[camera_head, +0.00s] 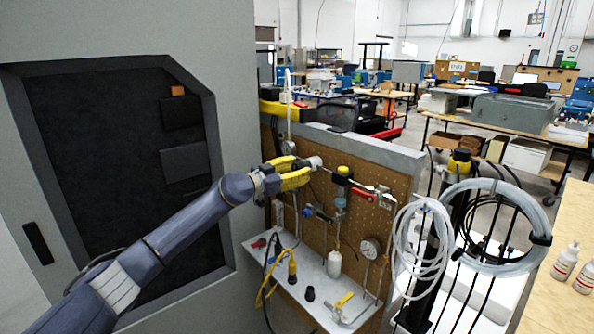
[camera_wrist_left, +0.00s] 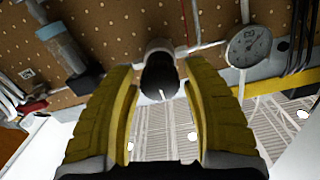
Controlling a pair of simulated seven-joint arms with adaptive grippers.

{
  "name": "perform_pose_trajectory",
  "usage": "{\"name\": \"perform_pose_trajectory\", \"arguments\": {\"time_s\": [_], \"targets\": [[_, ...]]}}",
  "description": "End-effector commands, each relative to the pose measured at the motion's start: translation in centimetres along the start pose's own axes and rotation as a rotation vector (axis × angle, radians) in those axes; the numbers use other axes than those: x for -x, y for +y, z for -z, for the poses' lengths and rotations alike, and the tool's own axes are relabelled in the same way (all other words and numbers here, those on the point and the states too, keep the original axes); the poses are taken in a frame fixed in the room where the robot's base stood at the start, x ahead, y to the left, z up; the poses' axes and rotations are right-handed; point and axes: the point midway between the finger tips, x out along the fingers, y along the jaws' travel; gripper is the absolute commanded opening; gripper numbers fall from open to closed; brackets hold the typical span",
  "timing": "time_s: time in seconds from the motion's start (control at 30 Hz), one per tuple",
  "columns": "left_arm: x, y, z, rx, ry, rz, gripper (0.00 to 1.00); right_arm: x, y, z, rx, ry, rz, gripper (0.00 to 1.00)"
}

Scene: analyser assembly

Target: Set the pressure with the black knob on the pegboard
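The black knob (camera_wrist_left: 160,78) with a white pointer mark sits at the middle of the left wrist view, on a light grey fitting on the brown pegboard (camera_head: 402,190). My left gripper (camera_head: 307,168) is open, its yellow fingers on either side of the knob. In the left wrist view, gaps show between the knob and both fingers, so no contact is visible. In the head view the fingers reach a pale fitting (camera_head: 316,162) at the upper pegboard, and they hide the black knob. A round dial gauge (camera_wrist_left: 248,46) is beside the knob. My right gripper is not in view.
A yellow-and-black valve (camera_head: 342,173) and red handle (camera_head: 362,193) are right of the gripper. A lower gauge (camera_head: 370,247) and white shelf (camera_head: 318,285) with tools are below. Coiled hoses (camera_head: 422,240) hang at the right. A large grey cabinet (camera_head: 225,60) stands left.

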Motion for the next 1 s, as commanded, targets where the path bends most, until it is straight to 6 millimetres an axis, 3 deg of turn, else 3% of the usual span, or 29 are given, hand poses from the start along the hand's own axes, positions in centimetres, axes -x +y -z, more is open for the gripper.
{"name": "perform_pose_trajectory", "arguments": {"time_s": [0.03, 0.4, 0.67, 1.0], "targets": [[0.01, 0.0, -0.01, 0.0, 0.0, 0.0, 0.41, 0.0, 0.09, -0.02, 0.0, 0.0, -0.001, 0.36], [0.02, -0.01, -0.02, 0.0, 0.0, 0.0, 0.0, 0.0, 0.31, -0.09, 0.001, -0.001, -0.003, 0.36], [0.02, -0.01, -0.02, -0.033, 0.0, 0.0, 0.0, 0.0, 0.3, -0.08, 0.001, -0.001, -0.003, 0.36], [0.02, -0.01, 0.0, -0.267, 0.0, 0.0, 0.0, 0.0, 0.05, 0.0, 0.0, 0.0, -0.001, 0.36]]}}
